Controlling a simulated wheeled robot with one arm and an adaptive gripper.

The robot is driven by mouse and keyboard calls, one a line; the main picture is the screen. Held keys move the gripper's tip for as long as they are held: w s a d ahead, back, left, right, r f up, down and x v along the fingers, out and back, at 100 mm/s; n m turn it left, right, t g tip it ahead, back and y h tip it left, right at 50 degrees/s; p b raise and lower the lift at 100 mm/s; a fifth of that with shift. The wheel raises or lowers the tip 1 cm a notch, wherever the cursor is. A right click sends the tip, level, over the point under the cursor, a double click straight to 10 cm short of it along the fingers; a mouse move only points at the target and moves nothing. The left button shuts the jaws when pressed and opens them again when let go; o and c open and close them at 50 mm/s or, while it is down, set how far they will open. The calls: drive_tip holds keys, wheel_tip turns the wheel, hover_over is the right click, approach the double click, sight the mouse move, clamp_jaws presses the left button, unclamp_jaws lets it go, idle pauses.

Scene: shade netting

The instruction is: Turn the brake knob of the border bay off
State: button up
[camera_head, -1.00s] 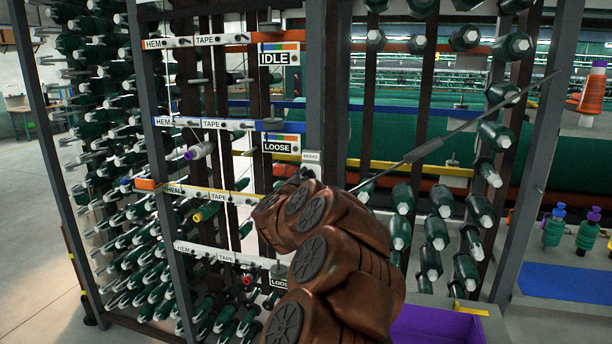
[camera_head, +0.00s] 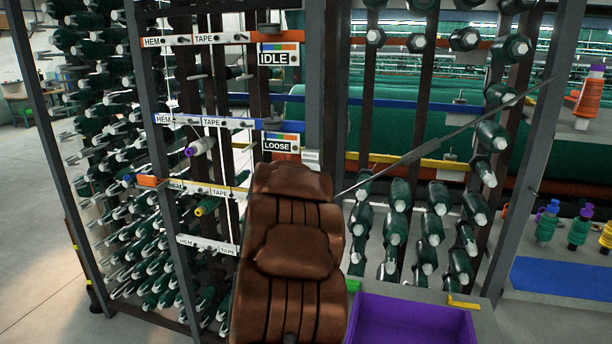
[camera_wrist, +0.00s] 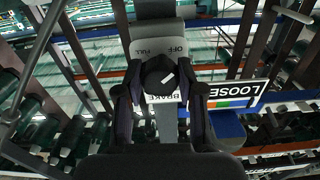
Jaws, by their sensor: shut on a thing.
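In the head view, the small BRAKE plate (camera_head: 311,156) shows on the grey post; my brown arm hides the knob and my gripper. The LOOSE sign (camera_head: 281,143) hangs beside it, under the blue rail (camera_head: 240,123).
An IDLE sign (camera_head: 278,58) hangs above. A yellow rail (camera_head: 190,187) crosses the rack lower down. Green spools on pegs fill both sides. Open floor lies at the left.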

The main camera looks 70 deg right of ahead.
drive_tip(key=shift+f+n, duration=0.2)
drive_tip(key=shift+n, duration=0.2)
drive_tip(key=o, duration=1.1)
drive_tip(key=shift+r, duration=0.1)
drive_tip(key=shift+o, duration=0.2)
drive_tip(key=s+a, duration=0.1)
drive_tip(key=a, duration=1.1)
drive_tip(key=shift+s, duration=0.2)
drive_tip(key=shift+w, duration=0.1)
